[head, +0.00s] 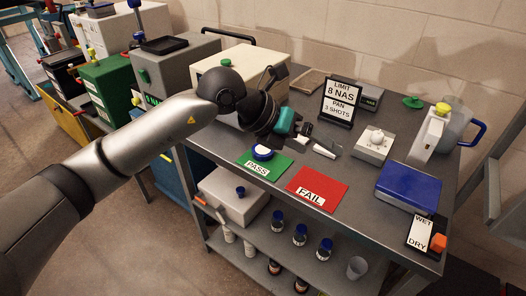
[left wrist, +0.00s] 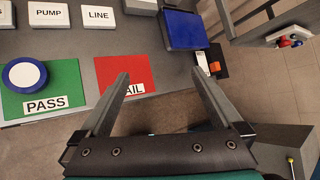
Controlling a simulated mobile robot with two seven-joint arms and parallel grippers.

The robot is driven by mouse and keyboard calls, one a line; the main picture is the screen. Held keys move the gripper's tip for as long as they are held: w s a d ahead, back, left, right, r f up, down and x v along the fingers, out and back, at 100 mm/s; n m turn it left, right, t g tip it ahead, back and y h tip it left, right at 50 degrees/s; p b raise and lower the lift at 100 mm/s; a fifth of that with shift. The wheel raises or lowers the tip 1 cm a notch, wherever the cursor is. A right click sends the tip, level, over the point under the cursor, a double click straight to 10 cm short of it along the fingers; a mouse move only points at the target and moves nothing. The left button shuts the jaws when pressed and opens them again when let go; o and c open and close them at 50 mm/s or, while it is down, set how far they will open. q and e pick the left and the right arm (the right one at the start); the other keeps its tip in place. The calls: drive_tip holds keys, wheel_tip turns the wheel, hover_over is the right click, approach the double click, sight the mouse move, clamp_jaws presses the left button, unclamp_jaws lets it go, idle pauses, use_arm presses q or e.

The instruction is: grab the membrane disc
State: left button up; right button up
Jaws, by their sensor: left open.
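A round white piece with a blue rim (head: 263,152) sits on the green PASS mat (head: 278,167). It also shows in the left wrist view (left wrist: 24,74), at the left. I cannot tell whether it is the membrane disc itself or a dish or lid holding it; no other disc shows clearly. My left gripper (head: 303,130) hangs over the bench behind the mats. In the left wrist view its two fingers (left wrist: 160,74) are spread wide with nothing between them, to the right of the blue-rimmed piece. My right gripper is not in view.
A red FAIL mat (head: 317,190) lies beside the PASS mat. A blue box (head: 408,187), a white block with a round knob (head: 374,146) and a LIMIT sign (head: 341,101) stand on the bench. The lower shelf (head: 255,245) holds several blue-capped bottles.

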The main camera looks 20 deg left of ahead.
use_arm(q)
drive_tip(key=w+a+n+t+y, duration=0.1)
drive_tip(key=w+a+y, duration=0.1)
drive_tip(key=a+y, duration=0.35)
drive_tip(key=w+a+n+y, duration=0.1)
drive_tip(key=w+a+y, duration=0.15)
drive_tip(key=a, duration=0.65)
approach(262, 150)
drive_tip(key=shift+w+f+h+b, duration=0.3)
drive_tip(key=shift+w+f+b, duration=0.1)
drive_tip(key=shift+w+f, duration=0.35)
drive_tip(key=shift+s+b+x, duration=0.1)
drive_tip(key=shift+b+x, duration=0.1)
drive_tip(key=shift+x, duration=1.35)
drive_tip(key=shift+s+b+x, duration=0.15)
drive_tip(key=shift+b+x, duration=0.05)
drive_tip(key=shift+x, duration=1.35)
drive_tip(key=shift+a+f, duration=0.15)
drive_tip(key=shift+c, duration=0.4)
drive_tip(key=c, duration=1.1)
drive_tip(key=shift+c, duration=0.2)
